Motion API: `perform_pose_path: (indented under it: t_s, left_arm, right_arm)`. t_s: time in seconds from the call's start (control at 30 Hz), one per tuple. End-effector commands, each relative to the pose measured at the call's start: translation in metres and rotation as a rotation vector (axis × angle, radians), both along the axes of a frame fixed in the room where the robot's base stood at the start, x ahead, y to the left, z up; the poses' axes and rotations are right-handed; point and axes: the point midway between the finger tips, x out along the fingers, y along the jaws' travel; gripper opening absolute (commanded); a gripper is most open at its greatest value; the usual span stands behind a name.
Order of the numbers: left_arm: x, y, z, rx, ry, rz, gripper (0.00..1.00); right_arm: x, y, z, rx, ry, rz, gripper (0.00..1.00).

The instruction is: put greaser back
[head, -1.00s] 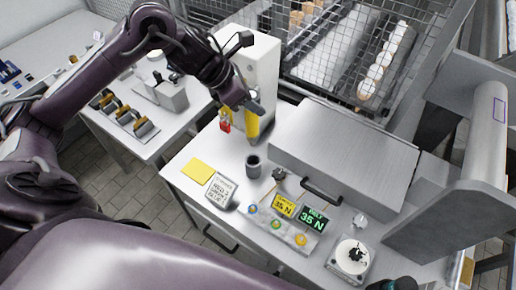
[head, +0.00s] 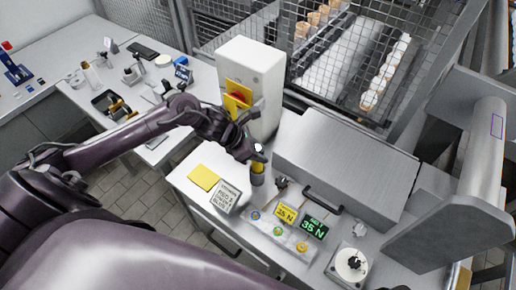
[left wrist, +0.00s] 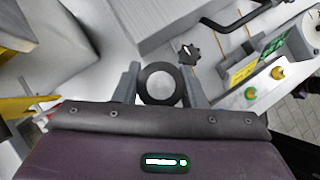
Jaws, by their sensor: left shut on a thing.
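The greaser (head: 258,168) is a yellow cylinder, upright in the fingers of my left gripper (head: 258,153). Its lower end is at the mouth of the dark round holder (head: 257,181) on the bench and seems to be inside it; how deep I cannot tell. In the left wrist view my left gripper (left wrist: 161,86) has a finger on each side of a dark ring with a grey middle. The yellow body is hidden there. My right gripper is not in view.
On the bench (head: 185,171) are a yellow pad (head: 203,178), a tilted sign (head: 225,196), a button panel (head: 278,233) and a grey box with a black handle (head: 345,160). A white cabinet (head: 250,72) stands behind my left gripper.

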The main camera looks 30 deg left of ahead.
Motion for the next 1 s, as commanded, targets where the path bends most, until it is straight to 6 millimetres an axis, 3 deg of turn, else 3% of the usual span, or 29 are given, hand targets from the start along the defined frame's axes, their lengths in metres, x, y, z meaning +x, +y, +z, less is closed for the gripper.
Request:
perform_pose_path:
  t_s: [0.33,0.37,0.5,0.9,1.0]
  left_arm:
    - [0.001,0.000,-0.003,0.000,-0.004,0.000,0.10]
    - [0.000,0.000,-0.003,0.001,-0.001,-0.001,0.40]
    - [0.000,0.000,-0.002,0.000,0.000,-0.001,0.59]
    - [0.000,0.000,0.004,-0.001,-0.001,0.000,0.59]
    - [-0.005,0.008,0.009,0.005,-0.002,0.000,0.59]
  right_arm:
    - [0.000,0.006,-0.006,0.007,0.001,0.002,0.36]
    - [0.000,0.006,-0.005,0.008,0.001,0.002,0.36]
    - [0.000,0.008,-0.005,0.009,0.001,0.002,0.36]
    - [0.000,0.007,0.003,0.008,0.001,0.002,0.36]
    - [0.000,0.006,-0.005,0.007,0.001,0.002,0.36]
